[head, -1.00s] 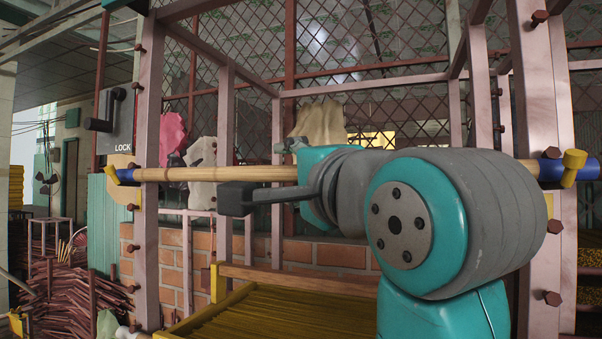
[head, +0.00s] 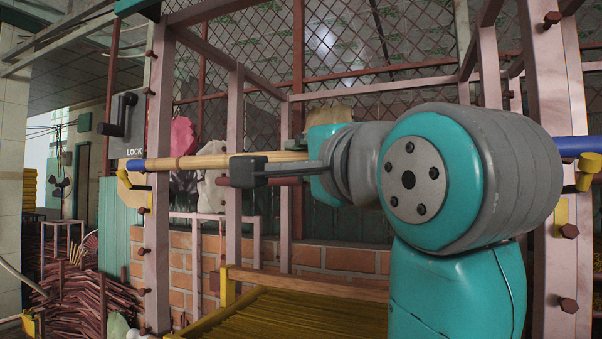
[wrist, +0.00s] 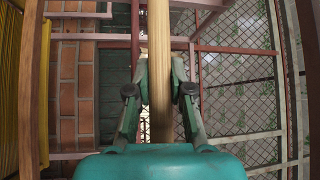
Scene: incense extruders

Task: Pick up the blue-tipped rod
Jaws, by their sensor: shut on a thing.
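The blue-tipped rod (head: 205,161) is a long pale wooden pole lying nearly level across the pink frame in the head view. Its blue left tip (head: 135,164) and blue right end (head: 578,147) show on either side of my arm, which hides the middle. Both ends appear a little above the yellow hooks (head: 587,172). My gripper (head: 246,171) is shut on the rod. In the wrist view the rod (wrist: 160,40) runs between the two fingers of my gripper (wrist: 160,92).
Pink bolted posts (head: 160,230) stand left and right, with a wire mesh behind. A crank with a LOCK plate (head: 132,155) is by the left post. A yellow slatted tray (head: 290,315) lies below, before a brick wall (head: 330,255). Reddish sticks are piled at lower left.

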